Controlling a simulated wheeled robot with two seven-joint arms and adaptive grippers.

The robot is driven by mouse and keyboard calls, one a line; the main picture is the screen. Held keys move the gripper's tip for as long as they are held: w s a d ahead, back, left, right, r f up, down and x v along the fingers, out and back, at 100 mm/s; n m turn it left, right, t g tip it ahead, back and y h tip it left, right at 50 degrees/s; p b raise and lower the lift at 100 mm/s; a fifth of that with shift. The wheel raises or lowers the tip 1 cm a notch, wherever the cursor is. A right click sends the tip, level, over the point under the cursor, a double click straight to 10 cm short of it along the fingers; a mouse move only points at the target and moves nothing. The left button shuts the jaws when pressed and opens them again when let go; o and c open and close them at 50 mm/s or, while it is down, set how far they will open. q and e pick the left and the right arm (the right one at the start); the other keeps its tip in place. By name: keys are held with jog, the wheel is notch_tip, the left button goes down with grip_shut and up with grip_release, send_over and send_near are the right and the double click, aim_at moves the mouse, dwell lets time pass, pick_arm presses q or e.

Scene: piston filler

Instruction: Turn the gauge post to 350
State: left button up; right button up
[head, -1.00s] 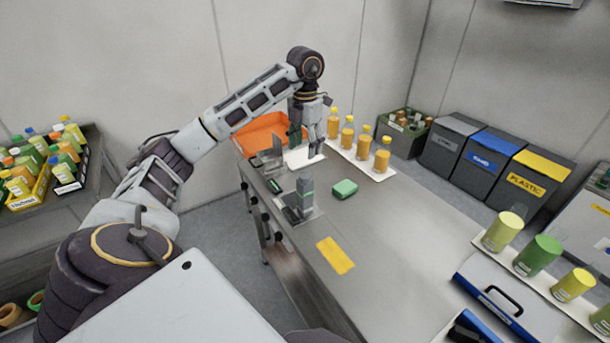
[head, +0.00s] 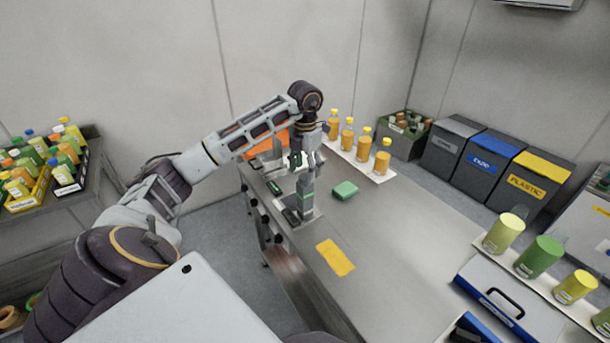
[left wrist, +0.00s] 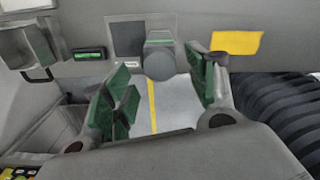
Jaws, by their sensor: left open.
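The gauge post (head: 306,198) is an upright grey post with a green band, on a small plate near the left edge of the steel table. In the left wrist view I see it from above as a round grey end (left wrist: 160,62); no reading can be made out. My left gripper (head: 306,162) is right at the top of the post and partly hides it. In the left wrist view its green-padded fingers (left wrist: 160,85) are spread apart, with the post's end between and slightly beyond them. No contact shows. My right gripper is in neither view.
Orange bottles (head: 383,157) stand in a row behind. A blue-and-grey case (head: 505,298) is at the front right. The table's middle is clear.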

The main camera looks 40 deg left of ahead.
aim_at(305, 196)
pick_arm(q)
jog(key=shift+f, duration=1.5)
jog(key=c, duration=1)
jog(key=shift+c, duration=0.2)
